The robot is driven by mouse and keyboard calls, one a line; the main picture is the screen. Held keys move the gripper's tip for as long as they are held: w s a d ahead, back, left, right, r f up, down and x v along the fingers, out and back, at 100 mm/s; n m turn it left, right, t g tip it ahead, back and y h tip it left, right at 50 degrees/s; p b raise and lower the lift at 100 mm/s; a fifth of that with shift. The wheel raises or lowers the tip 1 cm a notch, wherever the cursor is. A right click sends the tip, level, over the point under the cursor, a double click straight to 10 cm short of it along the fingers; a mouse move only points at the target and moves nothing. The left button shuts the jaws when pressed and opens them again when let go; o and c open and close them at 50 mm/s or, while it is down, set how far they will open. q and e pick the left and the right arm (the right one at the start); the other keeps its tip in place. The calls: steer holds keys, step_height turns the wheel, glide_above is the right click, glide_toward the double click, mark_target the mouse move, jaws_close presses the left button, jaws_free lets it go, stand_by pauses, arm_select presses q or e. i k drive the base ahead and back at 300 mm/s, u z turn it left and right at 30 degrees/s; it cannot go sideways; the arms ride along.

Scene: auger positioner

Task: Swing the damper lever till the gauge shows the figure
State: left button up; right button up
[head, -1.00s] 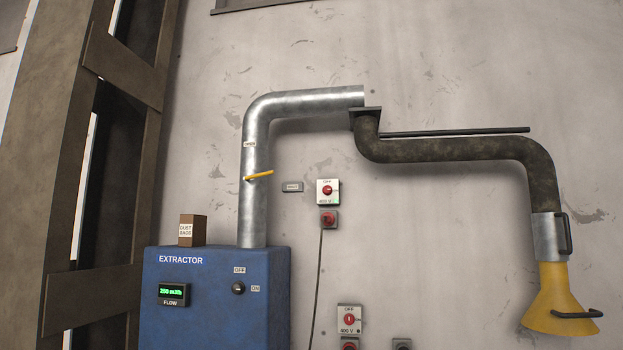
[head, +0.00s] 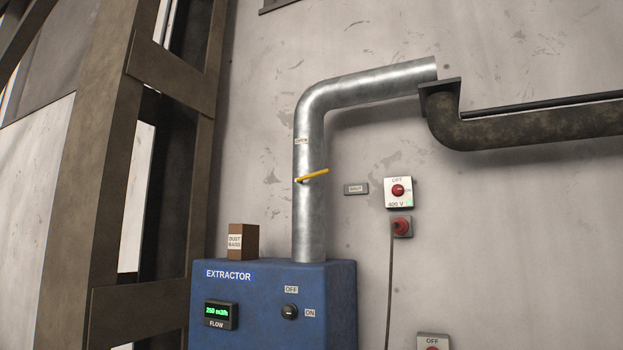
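The yellow damper lever (head: 314,175) sits on the upright part of the silver duct (head: 309,220) and points right, tilted slightly up. A small label is on the duct above it (head: 301,141), too small to read surely. A "SHUT" plate (head: 356,188) is on the wall to the lever's right. The flow gauge (head: 220,314) on the blue extractor (head: 270,285) has green digits that look like 250 m3/h, though small. Neither gripper is in view.
The extractor has a black switch (head: 290,312) marked OFF and ON. A dust bags box (head: 243,241) stands on its top. Red-knobbed wall switches (head: 398,191) are to the right. A brown steel column (head: 100,190) rises at left.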

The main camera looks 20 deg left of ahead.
mark_target(300, 180)
steer(key=u, duration=0.45)
steer(key=i, duration=0.6)
steer(key=u, duration=0.55)
